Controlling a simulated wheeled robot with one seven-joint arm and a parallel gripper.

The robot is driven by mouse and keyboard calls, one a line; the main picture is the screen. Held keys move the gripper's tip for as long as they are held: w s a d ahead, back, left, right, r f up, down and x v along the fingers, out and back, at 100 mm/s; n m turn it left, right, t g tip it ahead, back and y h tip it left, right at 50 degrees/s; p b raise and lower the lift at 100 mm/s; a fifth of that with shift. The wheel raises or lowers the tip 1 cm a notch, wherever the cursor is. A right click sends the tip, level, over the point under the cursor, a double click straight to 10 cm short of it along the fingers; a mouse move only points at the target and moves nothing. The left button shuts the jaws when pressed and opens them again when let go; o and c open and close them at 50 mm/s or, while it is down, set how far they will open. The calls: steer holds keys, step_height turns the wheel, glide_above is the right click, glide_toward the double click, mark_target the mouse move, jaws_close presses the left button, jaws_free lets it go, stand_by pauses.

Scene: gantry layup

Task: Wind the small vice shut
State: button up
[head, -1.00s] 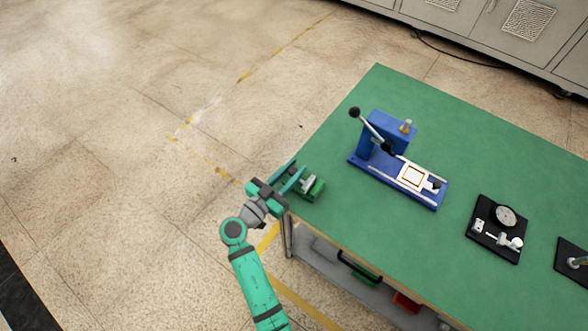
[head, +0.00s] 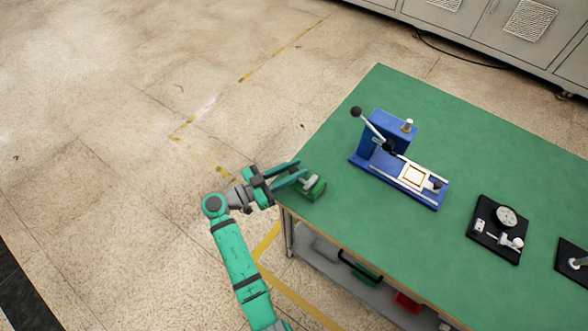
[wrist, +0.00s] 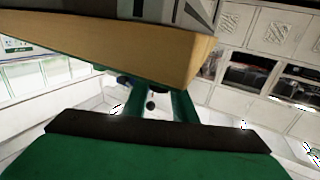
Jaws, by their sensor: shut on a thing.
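The small green vice (head: 316,190) sits at the near left corner of the green bench top, with a light metal part on its upper side. My gripper (head: 302,174) reaches in from the left, with its green fingers at the vice's left end. The fingers are shut on the vice handle, which is mostly hidden by them in the head view. In the wrist view, the two finger ends (wrist: 152,106) show beyond my green and black gripper body, with small dark round parts between them. The gap between the vice jaws is too small to judge.
A blue lever press (head: 385,150) stands behind and right of the vice. A black plate with a dial gauge (head: 497,232) lies farther right on the bench top (head: 480,140). The wooden bench edge (wrist: 130,62) is close in the wrist view. Floor to the left is clear.

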steer(key=shift+g, duration=0.3)
steer(key=o, duration=0.8)
steer(key=shift+c, duration=0.2)
steer(key=shift+w, duration=0.1)
steer(key=v, duration=1.1)
steer(key=shift+f, duration=0.15)
